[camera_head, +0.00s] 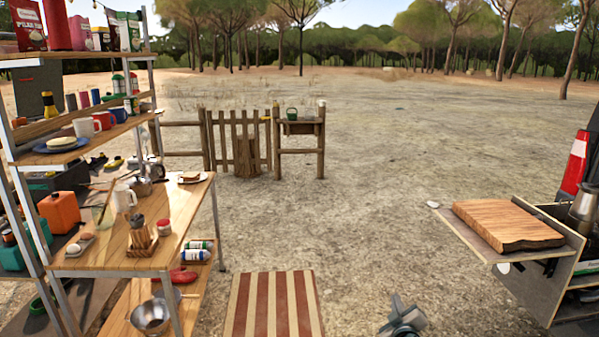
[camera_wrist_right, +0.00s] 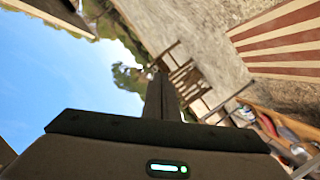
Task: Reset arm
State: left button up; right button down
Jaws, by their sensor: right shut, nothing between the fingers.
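My right gripper (camera_head: 403,316) shows at the bottom edge of the head view, right of the striped mat (camera_head: 273,304). It hangs in front of bare ground, apart from the furniture. In the right wrist view my right gripper's fingers (camera_wrist_right: 161,98) are together, with nothing between them. That view is tilted and shows sky, the wooden fence and the striped mat (camera_wrist_right: 285,42). My left gripper is not in the head view.
A wooden table (camera_head: 120,240) and loaded shelves (camera_head: 40,140) stand at left. At right, a cutting board (camera_head: 507,222) lies on the van's fold-out shelf (camera_head: 478,240). A fence (camera_head: 238,140) stands farther back. The ground between is open.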

jog(key=s+a+f+m+g+y, duration=0.1)
jog(key=s+a+f+g, duration=0.15)
jog(key=s+f, duration=1.25)
jog(key=s+a+f+m+g+y, duration=0.1)
jog(key=s+f+g, duration=0.3)
jog(key=s+f, duration=1.1)
jog(key=s+a+f+m+g, duration=0.1)
jog(key=s+f+g, duration=0.1)
jog(key=s+f, duration=0.5)
jog(key=s+a+f+m+g, duration=0.1)
jog(key=s+f, duration=0.6)
jog(key=s, duration=1.2)
jog(key=s+a+f+g+y, duration=0.1)
jog(key=s+a+f+g, duration=0.1)
jog(key=s+f, duration=0.6)
jog(key=s, duration=0.5)
jog(key=shift+s+m+g, duration=0.2)
jog(key=shift+m+g, duration=0.15)
jog(key=shift+m, duration=0.05)
jog(key=shift+d, duration=0.1)
